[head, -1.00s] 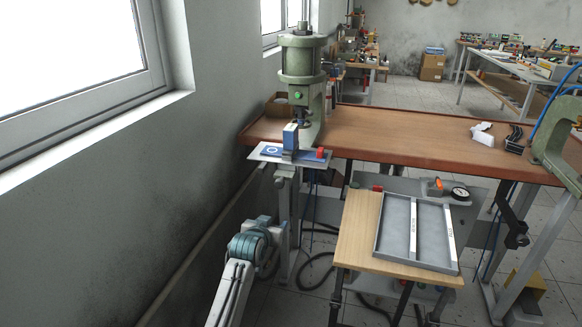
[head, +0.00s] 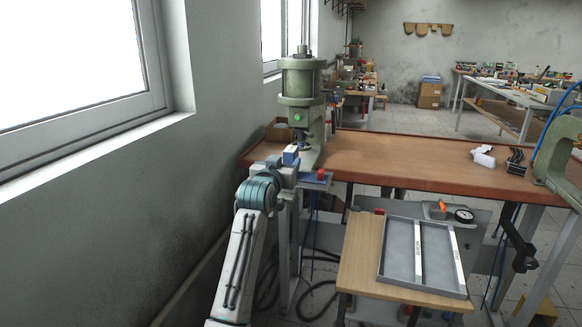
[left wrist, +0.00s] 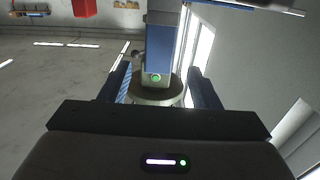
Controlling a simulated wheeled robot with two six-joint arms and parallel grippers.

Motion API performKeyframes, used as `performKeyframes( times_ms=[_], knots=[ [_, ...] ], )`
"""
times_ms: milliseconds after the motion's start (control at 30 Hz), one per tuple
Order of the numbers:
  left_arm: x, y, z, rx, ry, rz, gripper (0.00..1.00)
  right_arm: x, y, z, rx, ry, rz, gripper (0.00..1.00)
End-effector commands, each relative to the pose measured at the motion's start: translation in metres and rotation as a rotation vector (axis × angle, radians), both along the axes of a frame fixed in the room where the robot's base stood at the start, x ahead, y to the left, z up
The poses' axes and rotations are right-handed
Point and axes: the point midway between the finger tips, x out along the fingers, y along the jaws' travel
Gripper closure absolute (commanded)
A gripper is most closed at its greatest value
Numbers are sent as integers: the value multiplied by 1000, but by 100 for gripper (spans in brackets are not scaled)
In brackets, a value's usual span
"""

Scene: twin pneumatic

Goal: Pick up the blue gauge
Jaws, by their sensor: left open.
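The blue gauge (head: 290,155) is an upright blue block on the small plate in front of the green press at the left end of the bench. My left gripper (head: 284,166) is right beside it, in front, and partly hides its lower part. In the left wrist view the blue gauge (left wrist: 163,50) shows upside down between the two fingers. The left gripper (left wrist: 158,88) is open, with one finger to each side of the gauge's line. I cannot tell whether the fingers touch it. My right gripper is not in view.
The green press (head: 302,95) rises just behind the gauge. A red button (head: 321,174) sits on the plate to its right, and the wall with windows is close on the left. A grey tray (head: 398,272) lies on a lower wooden table. The bench middle (head: 400,155) is clear.

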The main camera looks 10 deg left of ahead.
Motion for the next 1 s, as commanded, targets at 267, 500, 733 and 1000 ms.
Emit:
performKeyframes(
  times_ms=[267, 500, 733, 1000],
  knots=[
    [27, -2, 5, 0, 1, 0, 44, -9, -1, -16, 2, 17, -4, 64],
    [52, -4, 3, 0, 1, 0, 44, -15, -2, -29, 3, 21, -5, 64],
    [55, -4, 2, 0, 0, 0, 44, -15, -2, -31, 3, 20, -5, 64],
    [55, -4, 2, 0, 0, 0, 85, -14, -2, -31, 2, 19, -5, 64]
  ],
)
